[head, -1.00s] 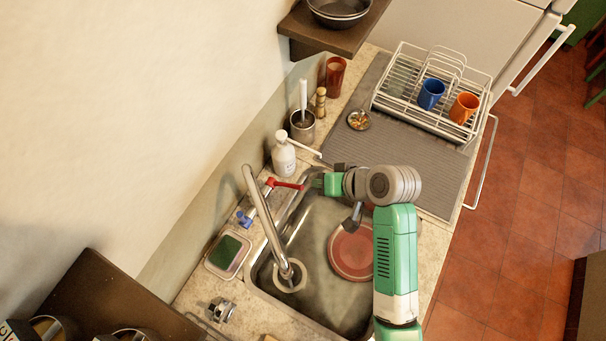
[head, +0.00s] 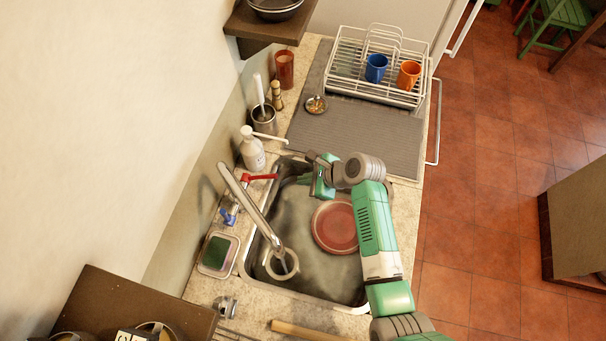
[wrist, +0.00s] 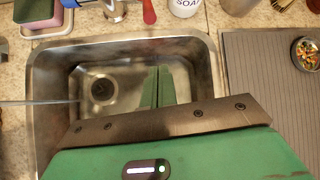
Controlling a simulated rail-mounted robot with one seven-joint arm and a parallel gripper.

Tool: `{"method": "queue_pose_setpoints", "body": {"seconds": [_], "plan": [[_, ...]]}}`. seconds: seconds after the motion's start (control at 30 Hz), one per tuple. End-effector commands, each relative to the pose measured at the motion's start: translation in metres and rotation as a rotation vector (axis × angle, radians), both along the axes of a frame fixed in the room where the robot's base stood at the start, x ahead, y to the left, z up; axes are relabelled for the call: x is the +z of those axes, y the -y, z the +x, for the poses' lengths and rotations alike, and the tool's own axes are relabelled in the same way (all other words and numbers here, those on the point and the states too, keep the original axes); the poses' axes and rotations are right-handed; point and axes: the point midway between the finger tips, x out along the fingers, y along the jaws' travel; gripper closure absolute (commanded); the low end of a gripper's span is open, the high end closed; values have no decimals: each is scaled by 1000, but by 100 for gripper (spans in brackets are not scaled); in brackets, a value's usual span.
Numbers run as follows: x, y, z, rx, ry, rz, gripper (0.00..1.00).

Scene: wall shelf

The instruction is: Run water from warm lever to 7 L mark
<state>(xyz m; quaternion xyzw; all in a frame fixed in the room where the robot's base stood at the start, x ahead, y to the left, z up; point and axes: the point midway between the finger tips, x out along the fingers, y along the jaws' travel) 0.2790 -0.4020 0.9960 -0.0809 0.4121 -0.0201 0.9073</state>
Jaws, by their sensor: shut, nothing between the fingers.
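The red warm lever (head: 261,177) sticks out to the right beside the tap at the back rim of the sink; its tip also shows in the wrist view (wrist: 149,11). The blue lever (head: 229,215) is nearer on the same rim. The metal spout (head: 250,207) reaches over the sink basin (head: 300,276). I see no clear water stream from it. My gripper (head: 319,190) is shut and empty over the far end of the sink, right of the red lever and apart from it. Its green fingers show in the wrist view (wrist: 157,82). I cannot make out a 7 L mark.
A soap bottle (head: 252,150) stands just behind the red lever. A sponge dish (head: 219,254) is at the left rim. A grey mat (head: 360,135) with a dish rack (head: 345,72) lies beyond the sink.

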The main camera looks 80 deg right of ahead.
Motion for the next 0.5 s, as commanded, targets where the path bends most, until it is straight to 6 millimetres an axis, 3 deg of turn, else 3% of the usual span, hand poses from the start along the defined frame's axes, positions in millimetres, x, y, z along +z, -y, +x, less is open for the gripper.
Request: {"method": "queue_pose_setpoints", "body": {"seconds": [0.27,0.5], "plan": [[-47,6,42,3,1,0,100],[-17,1,58,4,-1,-5,100]]}}
